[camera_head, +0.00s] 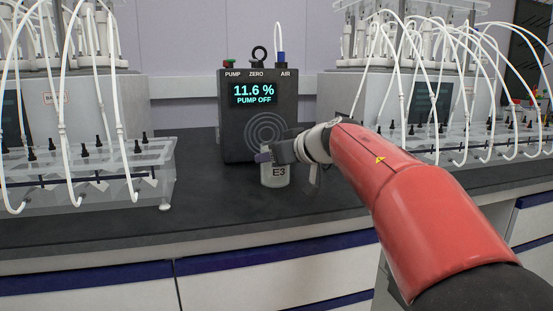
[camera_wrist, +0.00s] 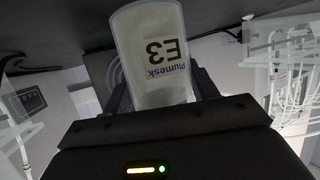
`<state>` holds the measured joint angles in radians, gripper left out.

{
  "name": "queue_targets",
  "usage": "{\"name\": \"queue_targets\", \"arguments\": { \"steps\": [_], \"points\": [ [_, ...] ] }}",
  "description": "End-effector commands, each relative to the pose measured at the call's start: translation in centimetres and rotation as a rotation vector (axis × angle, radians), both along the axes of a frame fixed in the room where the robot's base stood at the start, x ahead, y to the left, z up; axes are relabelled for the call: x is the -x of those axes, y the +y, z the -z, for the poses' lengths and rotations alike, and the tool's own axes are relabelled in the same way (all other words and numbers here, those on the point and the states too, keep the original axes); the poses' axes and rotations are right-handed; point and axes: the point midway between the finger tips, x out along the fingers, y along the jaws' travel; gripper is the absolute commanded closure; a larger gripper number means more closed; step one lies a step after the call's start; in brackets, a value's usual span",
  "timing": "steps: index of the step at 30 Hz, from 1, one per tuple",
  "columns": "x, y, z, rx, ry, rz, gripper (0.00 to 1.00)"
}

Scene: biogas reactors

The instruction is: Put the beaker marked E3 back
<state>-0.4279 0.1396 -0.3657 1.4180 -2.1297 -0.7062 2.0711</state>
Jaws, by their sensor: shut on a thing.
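The beaker marked E3 (camera_head: 275,177) is a small clear vessel with a white label, in front of the black meter on the dark bench. My gripper (camera_head: 274,154) is shut on it near its top. In the wrist view the beaker (camera_wrist: 152,55) shows between the fingers, its label upside down in that picture and reading "Plumesk E3". In the head view the beaker looks upright. I cannot tell whether its base touches the bench.
The black meter (camera_head: 236,125) behind reads 11.6 % and PUMP OFF. Clear racks with white tubes stand at left (camera_head: 95,175) and right (camera_head: 465,145), below large reactor units. The bench (camera_head: 215,205) is bare in front and around the beaker.

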Motion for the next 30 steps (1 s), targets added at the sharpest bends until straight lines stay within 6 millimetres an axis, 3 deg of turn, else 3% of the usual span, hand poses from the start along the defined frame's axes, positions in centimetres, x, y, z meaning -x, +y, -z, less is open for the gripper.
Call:
{"name": "queue_targets", "arguments": {
  "steps": [5,6,10,21,30],
  "points": [
    [0.0,0.0,0.2,0.0,0.002,-0.001,0.7],
    [0.0,0.0,0.2,0.0,0.002,-0.001,0.38],
    [0.0,0.0,0.2,0.0,0.002,-0.001,0.21],
    [0.1,-0.1,-0.2,0.001,-0.001,0.001,0.2],
    [4.2,-3.4,-2.4,-0.002,-0.001,0.003,0.2]
  ]
}}
